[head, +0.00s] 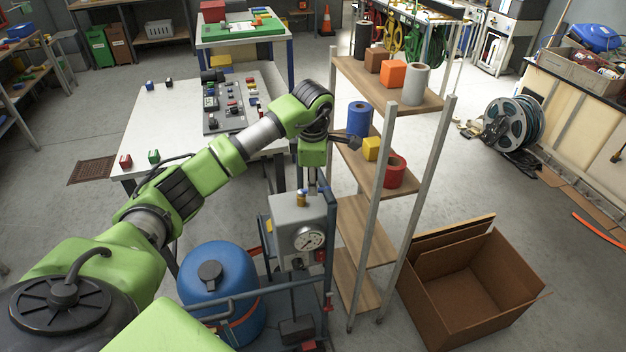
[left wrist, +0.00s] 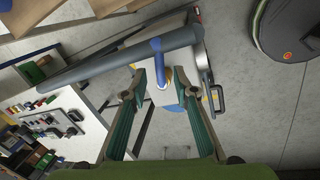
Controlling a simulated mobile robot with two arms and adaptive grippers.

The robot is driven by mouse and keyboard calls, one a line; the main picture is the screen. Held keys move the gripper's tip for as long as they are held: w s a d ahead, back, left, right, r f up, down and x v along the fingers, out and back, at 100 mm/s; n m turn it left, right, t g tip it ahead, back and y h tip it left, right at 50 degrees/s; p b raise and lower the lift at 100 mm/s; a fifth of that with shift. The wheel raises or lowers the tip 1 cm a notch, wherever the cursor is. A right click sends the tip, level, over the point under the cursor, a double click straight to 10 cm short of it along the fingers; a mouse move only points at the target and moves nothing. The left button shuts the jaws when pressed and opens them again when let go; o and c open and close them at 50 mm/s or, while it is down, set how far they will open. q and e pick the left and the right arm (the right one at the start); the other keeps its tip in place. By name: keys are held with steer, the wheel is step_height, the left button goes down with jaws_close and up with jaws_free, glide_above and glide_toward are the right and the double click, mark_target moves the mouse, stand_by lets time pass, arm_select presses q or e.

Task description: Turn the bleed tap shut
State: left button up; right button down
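The bleed tap (left wrist: 157,62), a blue lever, shows between my left fingertips in the left wrist view, with visible gaps on both sides. In the head view, a brass fitting (head: 301,199) with a bit of blue stands on top of a grey box (head: 290,213) with a round gauge (head: 309,239). My left gripper (head: 314,187) points down just above this box; its fingers (left wrist: 161,82) are open around the lever. My wrist partly hides the tap in the head view. My right gripper is not in view.
A blue tank (head: 222,290) stands beside the pump frame. A wooden shelf (head: 365,240) with spools and blocks stands close on the right. An open cardboard box (head: 470,285) lies on the floor. A white table (head: 175,118) stands behind my arm.

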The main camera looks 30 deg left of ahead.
arm_select(q)
steer(key=shift+w+a+f, duration=0.1)
steer(key=shift+w+f, duration=0.1)
steer(key=shift+f, duration=0.65)
jaws_close()
